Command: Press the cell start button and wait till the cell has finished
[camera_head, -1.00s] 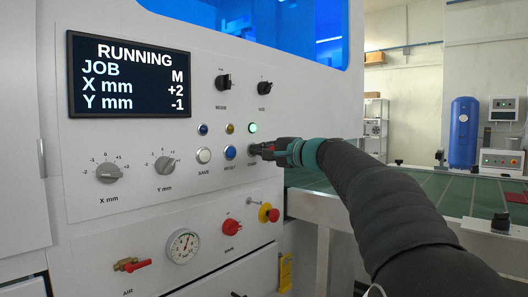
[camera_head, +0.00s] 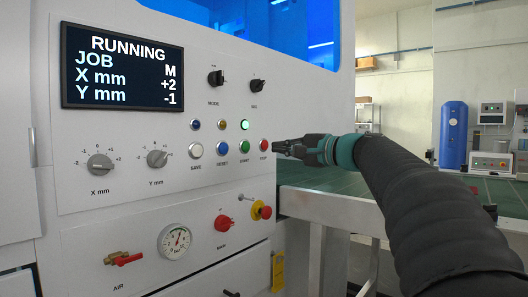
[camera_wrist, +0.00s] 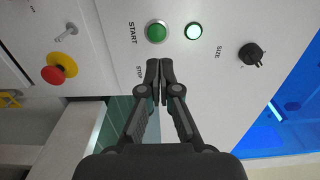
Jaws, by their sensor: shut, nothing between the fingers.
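The display (camera_head: 124,67) on the cell's panel reads RUNNING, JOB M, X mm +2, Y mm -1. The green START button (camera_head: 243,146) is uncovered in the head view, below a lit green lamp (camera_head: 245,125). The wrist view also shows the START button (camera_wrist: 156,31) and the lit lamp (camera_wrist: 194,31). My gripper (camera_head: 280,147) is shut and empty, right of the red STOP button (camera_head: 264,145) in the head view. In the wrist view my fingertips (camera_wrist: 160,66) lie below START and hide the STOP button. I cannot tell the gap to the panel.
The SAVE button (camera_head: 196,150), RESET button (camera_head: 222,148) and X knob (camera_head: 99,165) are on the same panel. A red and yellow emergency stop (camera_head: 262,210) sits lower. A green conveyor table (camera_head: 335,180) with a metal rail runs at the right.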

